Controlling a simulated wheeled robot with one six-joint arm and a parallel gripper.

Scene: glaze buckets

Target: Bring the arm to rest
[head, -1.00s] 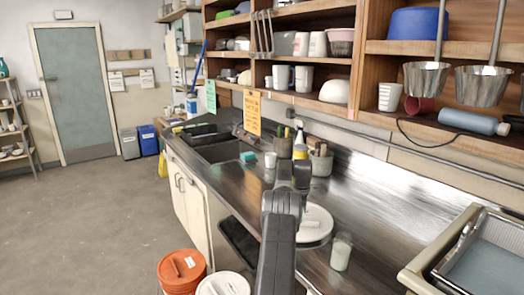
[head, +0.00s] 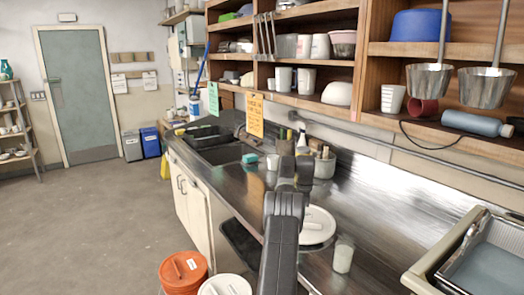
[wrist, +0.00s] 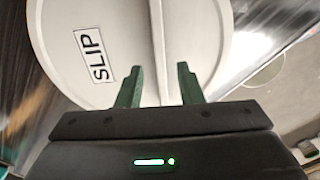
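My arm (head: 283,235) reaches forward over the steel counter in the head view; its gripper end is not clear there. In the wrist view my gripper (wrist: 158,88) has its two dark green fingers apart, with no object seen held between them. Behind the fingers is a round white lid (wrist: 120,30) with a raised ridge across it and a label reading SLIP. A round white lid (head: 317,222) also lies on the counter just right of my arm in the head view.
A small white cup (head: 343,255) stands on the steel counter (head: 375,215) right of my arm. A grey tub (head: 485,265) is at the right edge. An orange bucket (head: 184,270) and a white-lidded bucket (head: 226,287) stand below left. The floor at left is clear.

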